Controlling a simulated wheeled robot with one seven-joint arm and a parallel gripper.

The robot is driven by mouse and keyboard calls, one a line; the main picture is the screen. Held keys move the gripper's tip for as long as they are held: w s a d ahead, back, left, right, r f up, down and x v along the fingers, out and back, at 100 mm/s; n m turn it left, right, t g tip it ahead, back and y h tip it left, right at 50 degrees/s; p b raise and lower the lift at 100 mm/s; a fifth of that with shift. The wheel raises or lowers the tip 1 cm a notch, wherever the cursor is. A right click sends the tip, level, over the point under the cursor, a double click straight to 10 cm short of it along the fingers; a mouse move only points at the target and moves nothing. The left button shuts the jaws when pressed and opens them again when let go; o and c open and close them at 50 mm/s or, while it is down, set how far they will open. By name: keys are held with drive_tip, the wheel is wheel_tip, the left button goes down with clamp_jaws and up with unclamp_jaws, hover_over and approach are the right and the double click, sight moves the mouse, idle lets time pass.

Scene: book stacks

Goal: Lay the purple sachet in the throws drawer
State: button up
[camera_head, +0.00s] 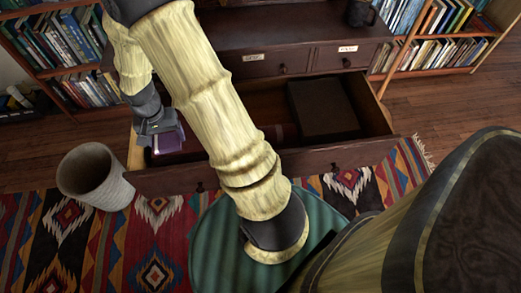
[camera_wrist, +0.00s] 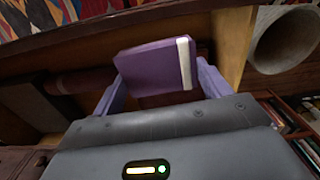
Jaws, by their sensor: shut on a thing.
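The purple sachet (camera_wrist: 153,68) has a white strip along one edge. My gripper (camera_wrist: 160,82) is shut on it, with one finger on each side. In the head view the sachet (camera_head: 168,141) shows below my gripper (camera_head: 159,132), at the left end of the open wide drawer (camera_head: 250,169). The sachet is over or inside the drawer's left part; I cannot tell how far it is above the floor of the drawer. My arm hides part of the drawer. No label on this drawer can be read.
A dark box (camera_head: 323,109) fills the drawer's right part, and a dark red rolled thing (camera_wrist: 82,79) lies in its middle. A pale bin (camera_head: 95,177) stands left of the drawer. Two labelled small drawers (camera_head: 285,67) above are shut. Bookshelves (camera_head: 62,50) flank the cabinet.

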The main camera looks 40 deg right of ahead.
drive_tip(key=shift+s+a+f+m+b, duration=0.1)
drive_tip(key=shift+f+m+b, duration=0.05)
drive_tip(key=shift+f+b, duration=0.2)
drive_tip(key=shift+s+a+f+m+b, duration=0.1)
drive_tip(key=shift+f+m+b, duration=0.05)
drive_tip(key=shift+f+b, duration=0.2)
drive_tip(key=shift+r, duration=0.1)
wheel_tip(320, 180, down, 14)
drive_tip(key=b, duration=0.5)
drive_tip(key=shift+b, duration=0.35)
drive_tip(key=shift+f+b, duration=0.9)
drive_tip(key=shift+f, duration=1.15)
drive_tip(key=shift+s, duration=0.1)
